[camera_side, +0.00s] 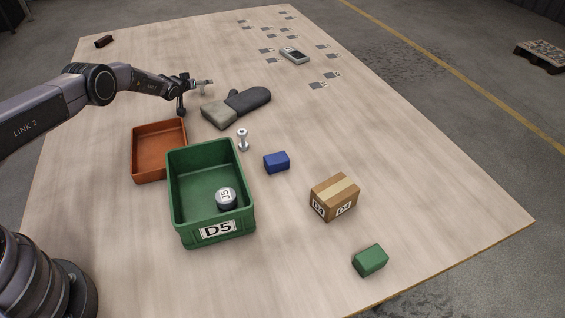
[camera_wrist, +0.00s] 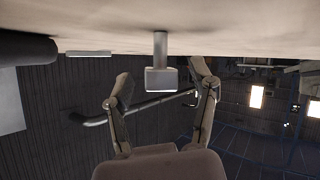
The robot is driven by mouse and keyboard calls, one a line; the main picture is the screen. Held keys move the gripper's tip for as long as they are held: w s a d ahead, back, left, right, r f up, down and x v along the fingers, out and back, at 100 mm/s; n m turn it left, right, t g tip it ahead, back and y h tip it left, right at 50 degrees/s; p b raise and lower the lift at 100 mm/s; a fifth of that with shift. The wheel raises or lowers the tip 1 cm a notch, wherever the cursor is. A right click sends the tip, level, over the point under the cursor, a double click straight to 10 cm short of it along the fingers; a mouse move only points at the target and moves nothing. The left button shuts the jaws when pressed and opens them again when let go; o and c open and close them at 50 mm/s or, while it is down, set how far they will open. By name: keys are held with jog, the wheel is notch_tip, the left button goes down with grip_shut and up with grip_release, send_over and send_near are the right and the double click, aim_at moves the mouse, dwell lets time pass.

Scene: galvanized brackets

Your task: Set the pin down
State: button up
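The pin (camera_wrist: 162,80) is a silver piece with a square block on a round shaft. In the wrist view, where the table is at the top, its shaft runs to the tabletop and its block end points away from it, so it appears to stand upright. My gripper (camera_wrist: 163,72) is open, with one finger on each side of the block and a visible gap on both sides. In the side view my gripper (camera_side: 205,82) is low over the far left part of the table, beside the dark mitt; the pin is too small there to make out clearly.
A dark mitt (camera_side: 250,99), an orange tray (camera_side: 147,177) and a green D5 bin (camera_side: 211,228) holding a can (camera_side: 226,198) lie nearer. A silver dumbbell-shaped part (camera_side: 242,139), blue block (camera_side: 276,162) and carton (camera_side: 334,196) stand right. Flat brackets (camera_side: 267,51) lie farther back.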

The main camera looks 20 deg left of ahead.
grip_shut()
jog(key=shift+r, duration=0.1)
jog(key=shift+r, duration=0.5)
notch_tip(320, 180, up, 2)
jog(key=shift+s+r, duration=0.1)
jog(key=shift+r, duration=0.15)
jog(key=w+d+r+v, duration=0.1)
jog(key=r+v, duration=0.1)
jog(key=v, duration=1.4)
jog(key=s+d+r, duration=0.4)
jog(key=s+d, duration=0.2)
jog(key=s, duration=0.1)
jog(key=s+d+r+m+h, duration=0.1)
jog(key=s+d+r, duration=0.3)
jog(key=s+d, duration=0.2)
jog(key=s, duration=0.2)
jog(key=shift+s+h, duration=0.3)
